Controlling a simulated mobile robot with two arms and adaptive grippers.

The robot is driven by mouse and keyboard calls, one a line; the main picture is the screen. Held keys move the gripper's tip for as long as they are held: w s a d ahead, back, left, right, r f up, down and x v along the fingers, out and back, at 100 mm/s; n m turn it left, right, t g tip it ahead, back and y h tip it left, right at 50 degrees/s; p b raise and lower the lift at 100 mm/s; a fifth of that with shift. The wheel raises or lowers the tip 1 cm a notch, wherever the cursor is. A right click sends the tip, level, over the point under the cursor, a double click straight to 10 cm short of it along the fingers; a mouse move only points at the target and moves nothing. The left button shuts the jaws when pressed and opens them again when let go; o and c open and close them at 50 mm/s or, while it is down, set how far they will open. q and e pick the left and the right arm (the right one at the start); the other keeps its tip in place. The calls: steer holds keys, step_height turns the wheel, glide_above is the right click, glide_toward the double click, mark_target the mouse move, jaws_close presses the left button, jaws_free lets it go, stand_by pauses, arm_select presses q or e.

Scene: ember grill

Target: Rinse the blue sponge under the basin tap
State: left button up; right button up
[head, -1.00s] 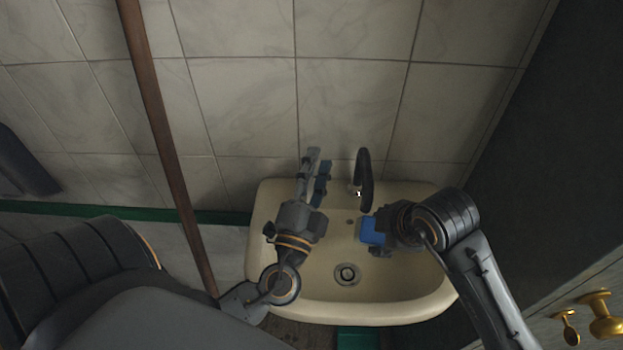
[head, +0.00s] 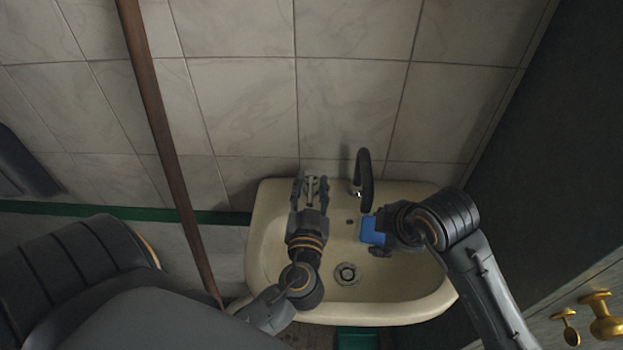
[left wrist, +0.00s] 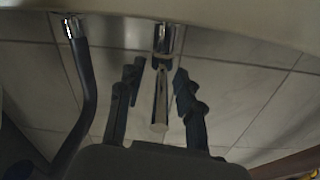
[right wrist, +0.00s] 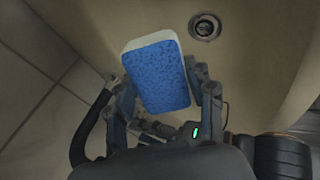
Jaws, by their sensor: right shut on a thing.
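The blue sponge (head: 372,231) with a pale backing is held over the basin (head: 262,222). My right gripper (head: 380,232) is shut on it; the right wrist view shows the sponge (right wrist: 157,75) between the fingers (right wrist: 160,100). The tap (head: 364,178) has a dark curved spout, its tip close behind the sponge. No water is visible. My left gripper (head: 311,184) is open at the basin's back edge, left of the spout. In the left wrist view a chrome lever (left wrist: 160,98) lies between its open fingers (left wrist: 157,92), apart from both.
The drain (head: 347,274) is in the basin floor, in front of the sponge. A tiled wall (head: 345,100) stands behind the basin. A brown pole (head: 165,130) slants down at left. Brass knobs (head: 600,318) are on the cabinet at lower right.

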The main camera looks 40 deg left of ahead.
arm_select(q)
steer(key=shift+w+a, duration=0.4)
steer(key=shift+w, duration=0.2)
jaws_close()
steer(key=shift+m+h, duration=0.3)
steer(key=shift+s+a+m+t+h, duration=0.15)
steer(key=shift+m+t+h, duration=0.5)
steer(key=shift+h, duration=0.4)
steer(key=shift+s+a+m+t+h, duration=0.1)
steer(key=shift+m+t+h, duration=0.55)
steer(key=shift+h, duration=0.4)
